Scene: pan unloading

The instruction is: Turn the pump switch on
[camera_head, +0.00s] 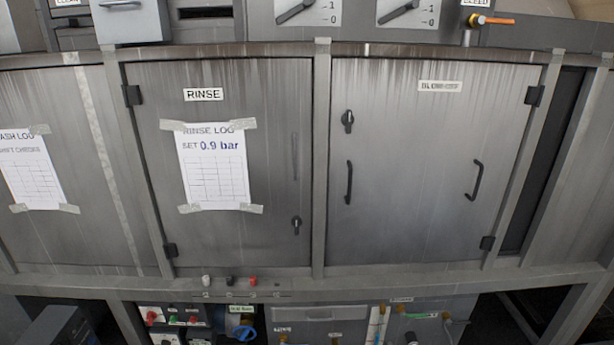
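No switch in view carries a label that I can read as pump. Two lever switches, a left one (296,12) and a right one (399,11), sit on white plates marked 1 and 0 at the top edge. Both levers slant, and the top of each plate is cut off. Below the doors, a white button (207,280), a black button (230,281) and a red button (253,281) stand on the frame rail. A dark control box (172,317) with red and green controls is low at the left. Neither of my grippers is in view.
A closed door labelled RINSE (260,110) carries a taped log sheet (214,170) reading 0.9 bar. Another closed door (420,140) with black handles is right of it. An orange valve handle (497,20) is at the top right. A blue valve (245,333) sits low down.

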